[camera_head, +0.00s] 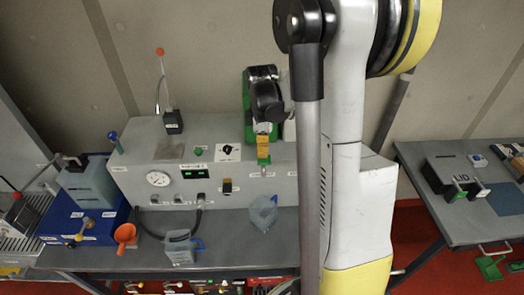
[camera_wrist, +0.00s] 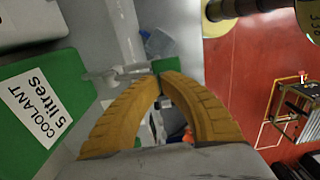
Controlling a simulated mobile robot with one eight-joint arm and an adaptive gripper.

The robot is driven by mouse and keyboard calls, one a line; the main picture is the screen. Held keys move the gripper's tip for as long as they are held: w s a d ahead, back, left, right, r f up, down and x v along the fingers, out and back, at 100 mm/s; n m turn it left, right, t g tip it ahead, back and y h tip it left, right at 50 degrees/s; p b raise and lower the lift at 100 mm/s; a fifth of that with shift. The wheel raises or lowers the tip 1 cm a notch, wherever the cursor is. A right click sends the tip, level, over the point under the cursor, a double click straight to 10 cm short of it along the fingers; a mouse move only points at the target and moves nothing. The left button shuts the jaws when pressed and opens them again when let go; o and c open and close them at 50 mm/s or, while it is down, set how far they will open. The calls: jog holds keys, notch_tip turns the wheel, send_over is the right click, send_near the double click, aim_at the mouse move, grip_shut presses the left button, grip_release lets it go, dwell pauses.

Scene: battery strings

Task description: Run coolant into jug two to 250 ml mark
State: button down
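The green coolant container, labelled "COOLANT 5 litres" (camera_wrist: 35,105), fills the left of the wrist view; its green side (camera_head: 248,100) shows behind my wrist in the head view. My gripper (camera_wrist: 162,76) points down beside it, its yellow fingertips nearly together at a green tap lever (camera_wrist: 167,65). The lever (camera_head: 263,159) also shows just below the fingers in the head view. I cannot tell whether the tips pinch it. A clear bluish jug (camera_head: 263,213) stands below the tap. Another jug with a blue handle (camera_head: 180,247) stands to its left. Their numbers and levels are unreadable.
A grey machine (camera_head: 160,180) with a gauge and switches stands behind the jugs. An orange funnel (camera_head: 124,236) and a blue box (camera_head: 85,222) are at the left. A side table (camera_head: 470,225) stands at the right. My arm hides the bench's right part.

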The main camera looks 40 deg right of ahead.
aim_at(262, 161)
jog(key=shift+f, duration=0.2)
jog(key=shift+f+b, duration=0.25)
jog(key=shift+b, duration=0.05)
jog(key=f+t+b, duration=0.1)
jog(key=f+t+h+b, duration=0.1)
jog(key=b, duration=0.1)
jog(key=s+a+f+t+h+b, duration=0.1)
jog(key=b, duration=0.1)
jog(key=shift+f, duration=0.2)
jog(key=shift+d+f+b, duration=0.15)
jog(key=shift+f+b, duration=0.15)
jog(key=shift+b, duration=0.5)
jog(key=shift+w, duration=0.1)
jog(key=shift+r, duration=0.1)
dwell(2.6)
